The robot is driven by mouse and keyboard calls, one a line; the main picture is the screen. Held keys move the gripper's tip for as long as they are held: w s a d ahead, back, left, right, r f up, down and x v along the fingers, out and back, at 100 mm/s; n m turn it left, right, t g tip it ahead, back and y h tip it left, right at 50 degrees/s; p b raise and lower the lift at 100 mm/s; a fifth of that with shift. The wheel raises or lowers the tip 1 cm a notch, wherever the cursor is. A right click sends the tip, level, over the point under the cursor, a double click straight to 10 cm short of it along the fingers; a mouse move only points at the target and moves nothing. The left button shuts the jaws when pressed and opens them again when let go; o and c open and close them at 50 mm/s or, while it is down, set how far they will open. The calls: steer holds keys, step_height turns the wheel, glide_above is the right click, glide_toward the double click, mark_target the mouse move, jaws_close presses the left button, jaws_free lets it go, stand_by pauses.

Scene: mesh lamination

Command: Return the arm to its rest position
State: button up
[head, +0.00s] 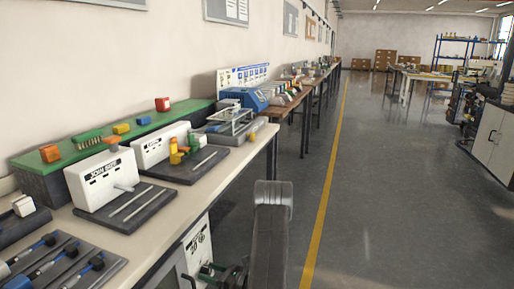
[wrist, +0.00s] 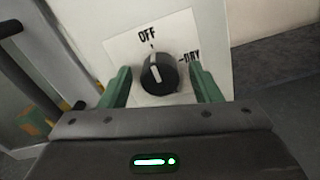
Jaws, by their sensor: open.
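In the wrist view, my gripper (wrist: 162,78) is open, with one green finger on each side of a black round knob (wrist: 158,74). Gaps show between the fingers and the knob. The knob sits on a white panel (wrist: 120,48) marked OFF and DRY, and its white pointer line is toward OFF. In the head view, my grey arm (head: 270,235) reaches down beside the bench front. The white panel (head: 197,243) shows there below the bench top, and my gripper (head: 208,269) is low in front of it.
A long bench (head: 230,165) along the left wall bears white machines (head: 102,178), dark trays (head: 130,210) and a green shelf (head: 85,147). A dark handle (wrist: 32,80) is close at left in the wrist view. Open grey floor lies right of my arm.

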steer(key=shift+m+p, duration=0.75)
steer(key=shift+m, duration=0.25)
steer(key=shift+d+r, duration=0.1)
